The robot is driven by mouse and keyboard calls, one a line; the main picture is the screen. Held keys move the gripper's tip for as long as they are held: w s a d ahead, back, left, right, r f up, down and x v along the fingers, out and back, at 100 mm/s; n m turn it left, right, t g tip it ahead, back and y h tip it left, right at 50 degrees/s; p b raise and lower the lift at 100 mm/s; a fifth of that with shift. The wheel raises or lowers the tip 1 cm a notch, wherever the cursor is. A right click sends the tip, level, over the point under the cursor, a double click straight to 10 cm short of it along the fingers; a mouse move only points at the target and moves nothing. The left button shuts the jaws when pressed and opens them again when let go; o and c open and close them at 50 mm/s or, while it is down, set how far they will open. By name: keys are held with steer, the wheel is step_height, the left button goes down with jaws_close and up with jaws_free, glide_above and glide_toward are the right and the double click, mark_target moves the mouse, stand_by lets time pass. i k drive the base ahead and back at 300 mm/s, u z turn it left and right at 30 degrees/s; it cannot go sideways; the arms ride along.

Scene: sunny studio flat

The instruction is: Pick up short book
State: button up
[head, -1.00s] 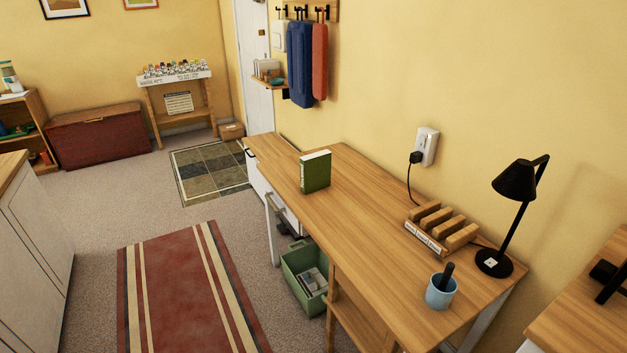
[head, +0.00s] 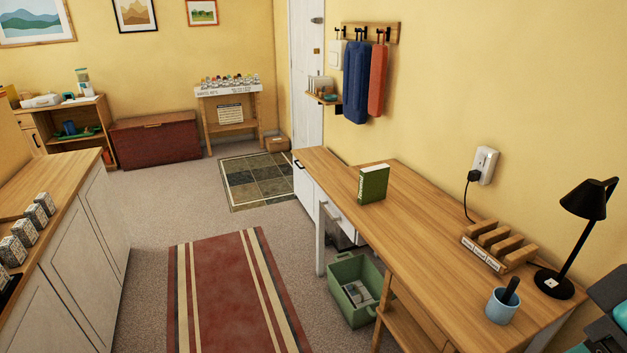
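A short green book (head: 373,184) with a pale spine and page edges stands upright on the wooden desk (head: 420,225), toward its far left part. Nothing touches the book, and the desk around it is bare. My gripper cannot be made out in the head view; dark and teal parts at the lower right edge may be my arm.
A wooden slotted rack (head: 497,247), a blue cup (head: 502,306) and a black lamp (head: 582,215) stand on the desk's right part. A green crate (head: 354,292) sits on the floor by the desk. A counter (head: 60,185) is at left. A striped rug (head: 232,290) lies on open floor.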

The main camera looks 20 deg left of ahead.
mark_target(374, 183)
steer(key=u, duration=0.85)
steer(key=i, duration=0.85)
steer(key=u, duration=0.85)
steer(key=i, duration=1.35)
steer(key=z, duration=0.6)
steer(key=i, duration=1.2)
steer(key=z, duration=1.05)
steer(key=i, duration=0.2)
steer(key=z, duration=0.05)
